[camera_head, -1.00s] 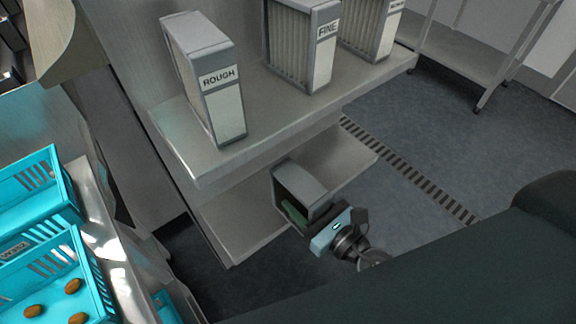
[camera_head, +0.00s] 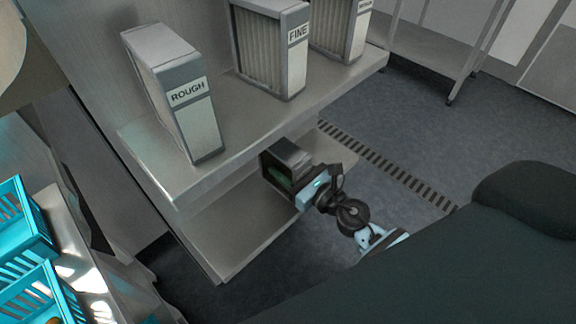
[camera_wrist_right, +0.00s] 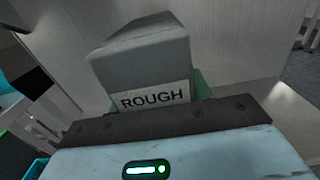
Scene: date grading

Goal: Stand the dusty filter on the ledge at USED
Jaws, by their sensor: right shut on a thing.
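My right gripper (camera_head: 296,186) is shut on a grey box-shaped filter (camera_head: 290,155), seen just below the edge of the upper shelf and over the lower ledge. In the right wrist view the held filter (camera_wrist_right: 145,55) bears a ROUGH label, with a bit of green finger pad (camera_wrist_right: 203,84) beside it. Whether it touches the lower ledge (camera_head: 225,235) cannot be told. No USED mark is readable. My left gripper is not in view.
On the upper shelf (camera_head: 180,185) stand a ROUGH filter (camera_head: 178,95), a FINE filter (camera_head: 270,50) and a third filter (camera_head: 340,30) with an unclear label. Turquoise crates (camera_head: 25,240) are at left. The lower ledge's front part is bare.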

